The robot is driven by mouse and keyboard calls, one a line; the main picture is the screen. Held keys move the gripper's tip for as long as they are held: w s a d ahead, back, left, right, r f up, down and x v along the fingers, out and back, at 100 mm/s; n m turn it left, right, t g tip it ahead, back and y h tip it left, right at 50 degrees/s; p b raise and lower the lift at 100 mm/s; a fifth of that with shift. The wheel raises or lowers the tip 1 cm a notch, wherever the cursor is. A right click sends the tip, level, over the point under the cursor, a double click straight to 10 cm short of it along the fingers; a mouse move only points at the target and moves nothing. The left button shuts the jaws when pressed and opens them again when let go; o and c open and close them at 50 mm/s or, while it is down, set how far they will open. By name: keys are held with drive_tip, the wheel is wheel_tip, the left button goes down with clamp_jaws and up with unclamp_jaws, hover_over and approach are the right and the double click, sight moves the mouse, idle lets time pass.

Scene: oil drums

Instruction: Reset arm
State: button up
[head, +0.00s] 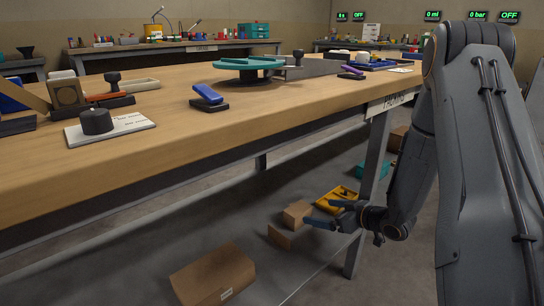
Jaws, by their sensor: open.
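My arm comes down the right side of the head view and bends under the table edge. My gripper (335,213) is at its end, with blue fingers spread apart, pointing left. It is open, and nothing shows between the fingers. It is below the tabletop's front edge, near the table leg and in front of the lower shelf. A small cardboard box (297,214) lies just left of the fingertips in the picture. I cannot tell how far behind the fingers it is.
The wooden workbench (180,140) carries a black knob on a white plate (97,122), a blue-handled block (208,97) and a teal turntable (248,65). A larger cardboard box (213,277) and a yellow tray (338,197) lie below. A table leg (368,190) stands close to my arm.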

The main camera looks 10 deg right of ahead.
drive_tip(key=s+r+m+g+h, duration=0.3)
drive_tip(key=s+r+m+h, duration=0.1)
drive_tip(key=s+r+h, duration=0.3)
drive_tip(key=s+a+r+m+g, duration=0.2)
drive_tip(key=s+a+g, duration=0.1)
drive_tip(key=s, duration=0.5)
drive_tip(key=s+a+r+m+g, duration=0.1)
drive_tip(key=s+a+r+g, duration=0.15)
drive_tip(key=s, duration=0.65)
drive_tip(key=s+a+r+n+g+y, duration=0.1)
drive_tip(key=s+a+r+n, duration=0.25)
drive_tip(key=s+a, duration=0.6)
drive_tip(key=s+a+r+n+g+y, duration=0.15)
drive_tip(key=s+a+r, duration=0.4)
drive_tip(key=a, duration=0.65)
drive_tip(key=d+r+m+h+p, duration=0.1)
drive_tip(key=d+r+m+p, duration=0.1)
drive_tip(key=d+r+p, duration=0.8)
drive_tip(key=s+d+r+m+h+p, duration=0.1)
drive_tip(key=d+r+m+h+p, duration=0.1)
drive_tip(key=d+r+p, duration=0.8)
wheel_tip(320, 180, up, 6)
drive_tip(key=m+p, duration=0.1)
drive_tip(key=p, duration=1.4)
drive_tip(key=shift+r+p, duration=0.15)
drive_tip(key=shift+p, duration=0.2)
